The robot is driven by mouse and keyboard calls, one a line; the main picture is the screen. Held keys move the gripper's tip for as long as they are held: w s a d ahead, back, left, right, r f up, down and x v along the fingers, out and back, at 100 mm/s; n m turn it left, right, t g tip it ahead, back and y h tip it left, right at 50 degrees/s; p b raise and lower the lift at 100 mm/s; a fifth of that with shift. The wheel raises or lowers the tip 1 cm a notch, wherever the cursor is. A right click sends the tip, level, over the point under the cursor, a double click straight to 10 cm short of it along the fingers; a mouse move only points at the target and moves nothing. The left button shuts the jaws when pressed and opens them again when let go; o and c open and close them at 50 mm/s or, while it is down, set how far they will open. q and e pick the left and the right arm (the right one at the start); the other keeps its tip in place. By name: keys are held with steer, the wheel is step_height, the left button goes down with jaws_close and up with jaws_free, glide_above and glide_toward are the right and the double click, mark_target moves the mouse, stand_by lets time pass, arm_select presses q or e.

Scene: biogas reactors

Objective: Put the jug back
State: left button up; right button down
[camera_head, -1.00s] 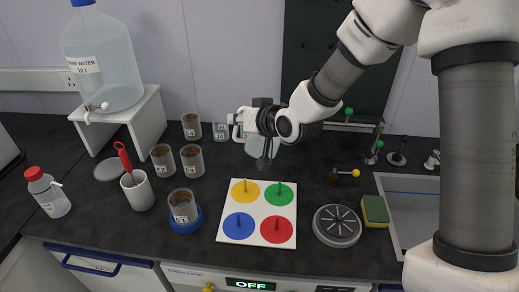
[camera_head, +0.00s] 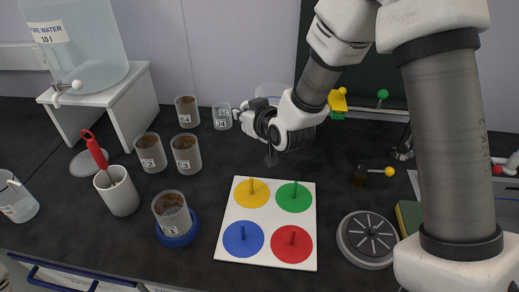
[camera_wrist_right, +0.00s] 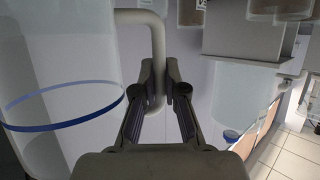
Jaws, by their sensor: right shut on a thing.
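The jug (camera_wrist_right: 60,75) is a clear vessel with a blue line round it, large at the left of the right wrist view. My right gripper (camera_wrist_right: 158,95) is shut on its grey handle (camera_wrist_right: 156,45). In the head view my right gripper (camera_head: 247,116) is above the back of the worktop, left of its wrist. A pale rounded outline (camera_head: 271,90) behind it looks like part of the jug; the rest is hidden by the gripper and wrist. My left gripper is not in view.
A water tank (camera_head: 80,45) stands on a white stand (camera_head: 140,105) at the left. Several brown-filled beakers (camera_head: 186,153), a mug (camera_head: 118,192) and a white board with coloured discs (camera_head: 268,222) occupy the worktop. A round grey plate (camera_head: 367,240) lies at the right.

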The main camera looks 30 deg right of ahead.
step_height(320, 180, down, 8)
steer(key=shift+r, duration=0.25)
steer(key=shift+s+f, duration=0.1)
steer(key=c, duration=1.2)
jaws_free()
steer(key=shift+s+r, duration=0.15)
steer(key=shift+r, duration=0.15)
steer(key=p+v, duration=1.1)
steer(key=p, duration=0.2)
steer(key=shift+s+r, duration=0.1)
steer(key=shift+s, duration=0.15)
